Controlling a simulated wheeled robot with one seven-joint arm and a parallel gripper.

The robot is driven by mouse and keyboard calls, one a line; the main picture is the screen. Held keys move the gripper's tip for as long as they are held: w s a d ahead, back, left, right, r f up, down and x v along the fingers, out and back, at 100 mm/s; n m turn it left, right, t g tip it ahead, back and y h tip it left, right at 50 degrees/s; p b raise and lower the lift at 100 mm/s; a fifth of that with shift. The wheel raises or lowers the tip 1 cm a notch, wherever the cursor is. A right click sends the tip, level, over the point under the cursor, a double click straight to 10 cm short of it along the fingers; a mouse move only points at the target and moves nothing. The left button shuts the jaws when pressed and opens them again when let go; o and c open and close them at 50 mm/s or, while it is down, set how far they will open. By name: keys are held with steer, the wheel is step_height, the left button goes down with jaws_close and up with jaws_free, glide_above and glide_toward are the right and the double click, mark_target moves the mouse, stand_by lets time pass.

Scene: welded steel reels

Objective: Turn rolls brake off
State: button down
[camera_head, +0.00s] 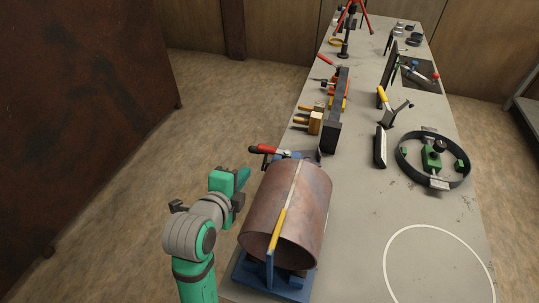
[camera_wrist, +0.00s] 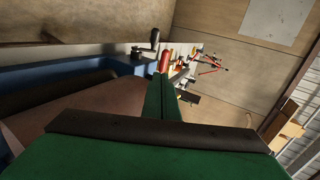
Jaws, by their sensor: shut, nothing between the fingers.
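The turning rolls (camera_head: 243,272) are a blue frame at the near edge of the bench, carrying a large brown steel pipe (camera_head: 287,205). A lever with a red handle (camera_head: 263,149) sticks out to the left at the far end of the rolls. In the wrist view the red handle (camera_wrist: 164,60) shows just beyond my fingertips, and I cannot tell whether they touch it. My gripper (camera_head: 243,175) is green, shut and empty, left of the pipe and nearer than the red handle. Its fingers (camera_wrist: 163,82) lie together in the wrist view.
A yellow bar (camera_head: 277,229) stands at the pipe's near end. Beyond the rolls are wooden-handled tools (camera_head: 308,122), a black block (camera_head: 334,122) and a black ring fixture (camera_head: 403,166). A rusty cabinet (camera_head: 80,110) stands at left. The floor between is clear.

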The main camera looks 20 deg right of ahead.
glide_toward(274, 151)
steer(key=w+f, duration=0.3)
steer(key=w, duration=0.2)
steer(key=shift+w+d+f+m, duration=0.25)
steer(key=shift+w+d+m, duration=0.05)
steer(key=shift+w+d, duration=0.1)
